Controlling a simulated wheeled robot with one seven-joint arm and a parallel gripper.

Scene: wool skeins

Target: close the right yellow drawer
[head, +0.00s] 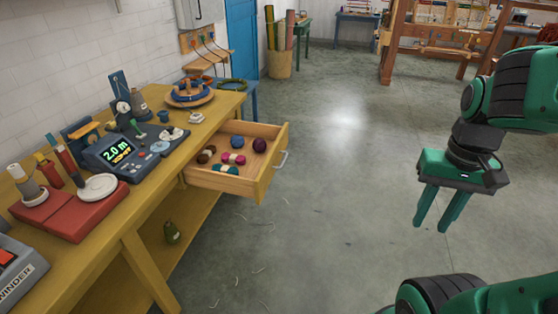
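The yellow drawer (264,184) is pulled out of the yellow workbench (150,196) at the left, toward the room. It has a light metal handle (281,160) on its front. Inside lie several small wool skeins and balls, in brown, blue, purple, pink and teal. My gripper (435,226) hangs at the right of the view over the bare floor, fingers pointing down and apart. It is empty and well to the right of the drawer, touching nothing. No second drawer shows in this view.
The floor between drawer and gripper is open, with a few thread scraps.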

